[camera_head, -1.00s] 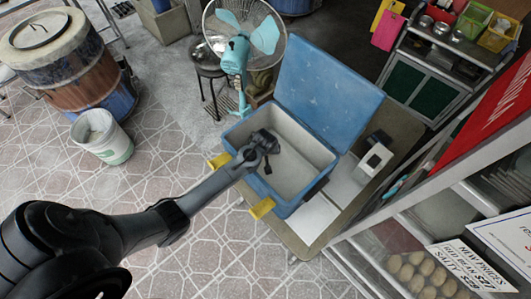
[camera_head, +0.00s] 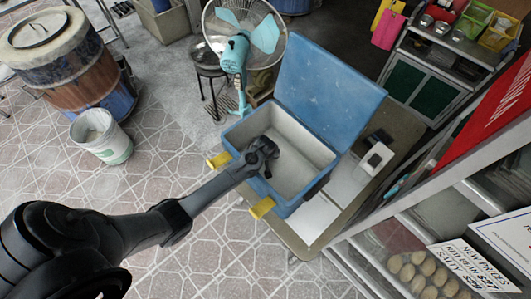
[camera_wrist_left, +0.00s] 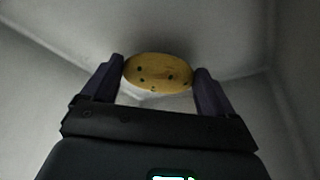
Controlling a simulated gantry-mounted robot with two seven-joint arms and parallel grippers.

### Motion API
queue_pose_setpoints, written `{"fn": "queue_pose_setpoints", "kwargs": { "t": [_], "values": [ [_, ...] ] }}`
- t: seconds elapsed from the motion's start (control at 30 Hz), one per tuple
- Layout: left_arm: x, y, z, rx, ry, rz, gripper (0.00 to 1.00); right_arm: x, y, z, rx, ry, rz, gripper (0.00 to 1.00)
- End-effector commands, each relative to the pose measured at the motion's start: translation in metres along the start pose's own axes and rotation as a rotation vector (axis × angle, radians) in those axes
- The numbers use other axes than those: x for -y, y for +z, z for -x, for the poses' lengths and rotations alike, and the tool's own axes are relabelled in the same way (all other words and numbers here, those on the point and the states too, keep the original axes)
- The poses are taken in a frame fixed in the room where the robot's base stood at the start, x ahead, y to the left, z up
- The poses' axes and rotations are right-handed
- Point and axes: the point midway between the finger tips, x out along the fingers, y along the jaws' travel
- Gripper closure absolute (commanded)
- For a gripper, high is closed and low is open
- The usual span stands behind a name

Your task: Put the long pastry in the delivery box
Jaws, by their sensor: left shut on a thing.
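The blue delivery box (camera_head: 291,205) stands open on a table, its lid (camera_head: 328,95) tilted back and its inside pale grey. My left gripper (camera_head: 268,168) reaches over the near left wall into the box opening. In the left wrist view, my left gripper (camera_wrist_left: 157,82) is shut on the long pastry (camera_wrist_left: 157,72), a yellow-brown piece with dark spots seen end-on. Pale box walls surround it there. The pastry cannot be made out in the head view, and whether it touches the box floor is unclear. My right gripper is not in view.
Yellow handles (camera_head: 262,208) stick out from the box's near left side. A turquoise fan (camera_head: 238,52) stands behind the box. A small white device (camera_head: 376,158) is on the table to the right. A display case with round pastries (camera_head: 425,275) is at lower right.

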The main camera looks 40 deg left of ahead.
Motion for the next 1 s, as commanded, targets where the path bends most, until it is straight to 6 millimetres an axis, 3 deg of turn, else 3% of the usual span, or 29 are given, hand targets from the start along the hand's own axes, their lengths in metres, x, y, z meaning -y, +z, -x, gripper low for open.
{"fn": "queue_pose_setpoints", "kwargs": {
  "t": [0.1,0.13,0.2,0.57,0.77,1.0],
  "values": [
    [0.000,-0.001,0.000,-0.001,0.001,0.000,0.48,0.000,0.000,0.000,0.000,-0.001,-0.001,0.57],
    [0.000,0.000,0.000,-0.001,0.001,0.000,0.08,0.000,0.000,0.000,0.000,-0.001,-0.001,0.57],
    [0.000,0.000,0.000,-0.001,0.000,0.000,0.00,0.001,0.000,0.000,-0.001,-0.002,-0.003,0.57],
    [0.000,-0.003,0.007,-0.002,0.001,0.000,0.00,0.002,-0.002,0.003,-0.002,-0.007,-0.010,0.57],
    [0.000,-0.006,0.035,-0.003,0.001,0.000,0.00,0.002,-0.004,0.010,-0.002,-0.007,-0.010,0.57],
    [0.000,-0.006,0.081,-0.003,0.002,-0.002,0.00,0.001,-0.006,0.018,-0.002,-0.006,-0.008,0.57]
  ]
}}
